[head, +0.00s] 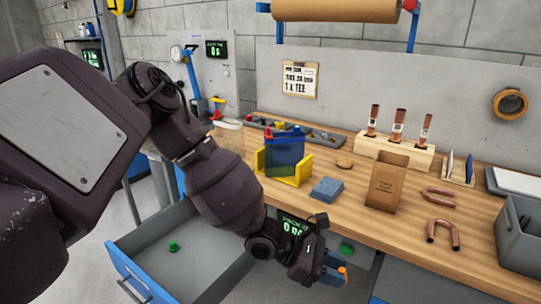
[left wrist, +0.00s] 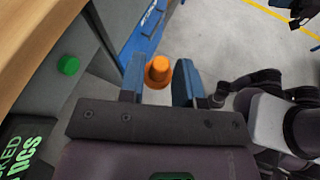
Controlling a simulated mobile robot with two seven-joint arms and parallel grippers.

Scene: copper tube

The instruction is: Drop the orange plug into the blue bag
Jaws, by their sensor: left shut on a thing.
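The orange plug (left wrist: 158,70) sits between the two blue fingers of my left gripper (left wrist: 159,85) in the left wrist view. The gripper is shut on it. In the head view my left gripper (head: 333,270) is low in front of the bench's front edge, and a bit of the orange plug (head: 343,269) shows at its fingers. The blue bag (head: 286,151) stands upright in a yellow holder (head: 286,180) on the bench, up and left of the gripper. The inside of the bag is not clear. My right gripper is not clearly seen; dark parts show at the left wrist view's right edge.
An open drawer (head: 197,252) holding a green plug (head: 173,246) juts out below the bench. Blue cloths (head: 328,189), a brown paper bag (head: 387,183), copper bends (head: 443,235) and a grey bin (head: 519,240) stand on the bench. A green button (head: 346,249) is on the bench front.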

